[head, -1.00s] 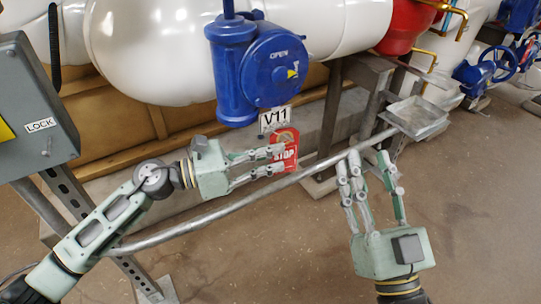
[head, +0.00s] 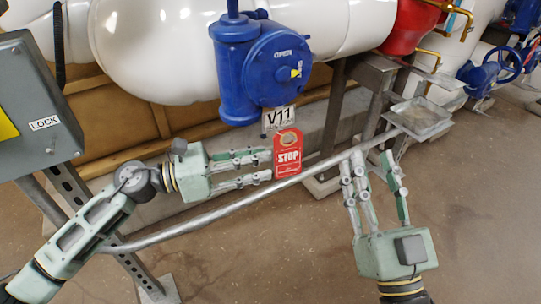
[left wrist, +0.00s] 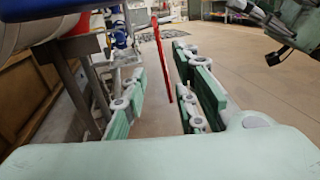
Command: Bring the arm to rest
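The red STOP tag (head: 288,156) hangs below the V11 label (head: 278,119) of the blue valve (head: 262,65), its face fully visible. My left gripper (head: 266,165) is open and empty, its fingers pointing right with the tips just left of the tag. In the left wrist view the tag (left wrist: 162,55) shows edge-on as a thin red strip beyond the spread fingers. Whether a fingertip touches it I cannot tell. My right gripper (head: 371,158) is open, fingers pointing up, with nothing between them.
A grey rail (head: 225,208) runs diagonally below the left gripper and passes behind the right gripper's fingertips. A metal tray (head: 420,117) sits at its upper right end. A grey LOCK box (head: 40,100) stands at left. The floor at lower right is clear.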

